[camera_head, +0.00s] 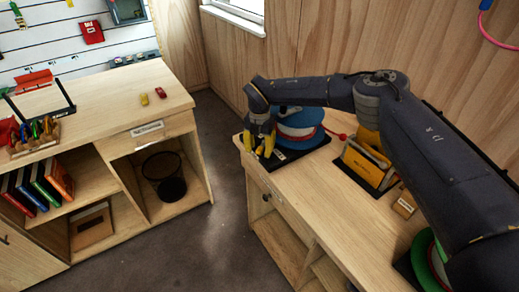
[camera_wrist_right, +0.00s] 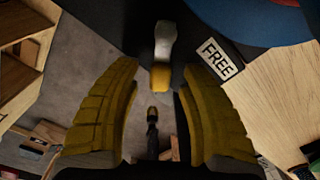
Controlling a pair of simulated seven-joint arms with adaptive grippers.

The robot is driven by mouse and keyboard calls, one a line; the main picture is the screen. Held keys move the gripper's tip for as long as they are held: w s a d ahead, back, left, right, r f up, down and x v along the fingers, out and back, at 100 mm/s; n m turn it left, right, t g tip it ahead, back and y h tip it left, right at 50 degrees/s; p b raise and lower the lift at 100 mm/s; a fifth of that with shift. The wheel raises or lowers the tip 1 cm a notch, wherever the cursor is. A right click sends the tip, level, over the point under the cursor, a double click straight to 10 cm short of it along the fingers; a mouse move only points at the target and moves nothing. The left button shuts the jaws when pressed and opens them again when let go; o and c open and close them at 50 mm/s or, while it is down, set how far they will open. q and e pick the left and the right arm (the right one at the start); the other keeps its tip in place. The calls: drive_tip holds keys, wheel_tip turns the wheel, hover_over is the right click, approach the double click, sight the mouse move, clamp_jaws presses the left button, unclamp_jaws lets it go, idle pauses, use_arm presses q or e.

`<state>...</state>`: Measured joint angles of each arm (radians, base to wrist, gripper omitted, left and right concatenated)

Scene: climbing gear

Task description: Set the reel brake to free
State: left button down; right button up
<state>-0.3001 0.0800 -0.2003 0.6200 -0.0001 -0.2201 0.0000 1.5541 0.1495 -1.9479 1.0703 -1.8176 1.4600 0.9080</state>
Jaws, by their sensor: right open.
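The reel (camera_head: 302,132), blue with a white and red rim, sits on a black base at the far end of the right bench. My right gripper (camera_head: 259,146) is over the base's left edge, its yellow fingers pointing down and open. In the right wrist view, the brake lever (camera_wrist_right: 163,45) has a silver shaft and a yellow tip. The tip lies between the spread fingers of my right gripper (camera_wrist_right: 160,125), with gaps on both sides. A white FREE label (camera_wrist_right: 220,59) is right of the lever. The fingers hide the lever in the head view. My left gripper is out of view.
A red ball-ended handle (camera_head: 341,136) sticks out right of the reel. A yellow box (camera_head: 366,160) in a black holder stands nearer on the right bench (camera_head: 345,215). The wood wall is close behind. Left, across the floor gap, is another bench (camera_head: 110,103).

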drive_tip(key=shift+f, duration=0.2)
clamp_jaws()
idle(0.3)
drive_tip(key=shift+d, duration=0.1)
drive_tip(key=shift+s+d+n, duration=0.15)
drive_tip(key=shift+d+n, duration=0.15)
drive_tip(key=shift+n, duration=0.7)
unclamp_jaws()
